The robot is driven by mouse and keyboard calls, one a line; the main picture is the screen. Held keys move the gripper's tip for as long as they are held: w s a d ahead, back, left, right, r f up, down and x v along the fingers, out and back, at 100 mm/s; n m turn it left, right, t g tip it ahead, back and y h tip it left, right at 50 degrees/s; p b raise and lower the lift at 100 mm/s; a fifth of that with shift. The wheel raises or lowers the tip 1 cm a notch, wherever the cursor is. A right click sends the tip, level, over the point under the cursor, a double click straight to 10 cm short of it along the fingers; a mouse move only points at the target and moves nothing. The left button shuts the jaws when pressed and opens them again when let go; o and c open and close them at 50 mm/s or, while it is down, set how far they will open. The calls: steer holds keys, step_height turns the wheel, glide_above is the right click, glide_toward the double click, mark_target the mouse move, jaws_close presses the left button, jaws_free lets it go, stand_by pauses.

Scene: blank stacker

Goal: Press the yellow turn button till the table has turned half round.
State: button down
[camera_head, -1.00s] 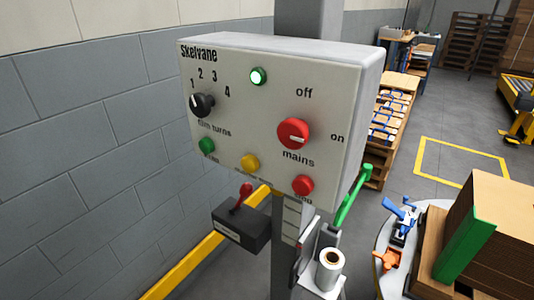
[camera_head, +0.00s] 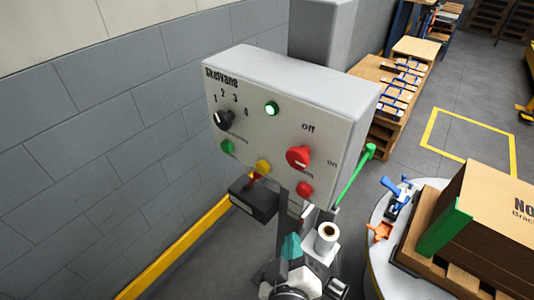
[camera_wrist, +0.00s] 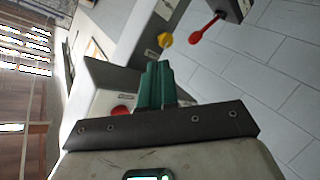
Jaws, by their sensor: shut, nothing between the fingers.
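The yellow button (camera_head: 263,167) is on the lower edge of the grey control panel (camera_head: 340,120), between a green and a red button. It also shows in the wrist view (camera_wrist: 166,40), just beyond my fingertips. My gripper (camera_head: 291,240) has teal fingers, shut and empty, below the panel in the head view; they also show in the wrist view (camera_wrist: 154,68). They appear apart from the button. The round table (camera_head: 376,240) at right carries a brown carton (camera_head: 490,215) with a green corner strip on a pallet; part of it is out of frame.
The red mains knob (camera_head: 298,157), red stop button (camera_head: 304,189) and green button (camera_head: 228,147) are near the yellow one. A dark box (camera_head: 252,202) with a red lever juts out below. A white film roll (camera_head: 326,234) stands by the post. The green lamp (camera_head: 271,108) is lit.

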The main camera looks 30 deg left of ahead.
mark_target(263, 168)
steer(key=s+a+r+n+y+p, duration=0.3)
steer(key=s+a+r, duration=0.4)
steer(key=a+r, duration=0.3)
steer(key=shift+a+n+y+p, duration=0.3)
steer(key=shift+a+n+y, duration=0.5)
steer(key=shift+n+y, duration=0.15)
steer(key=shift+w, duration=0.15)
steer(key=w+p, duration=0.3)
steer(key=w, duration=0.5)
steer(key=shift+w+d, duration=0.35)
steer(key=shift+d, duration=0.05)
steer(key=shift+w, duration=0.1)
stand_by(0.6)
steer(key=shift+w, duration=0.3)
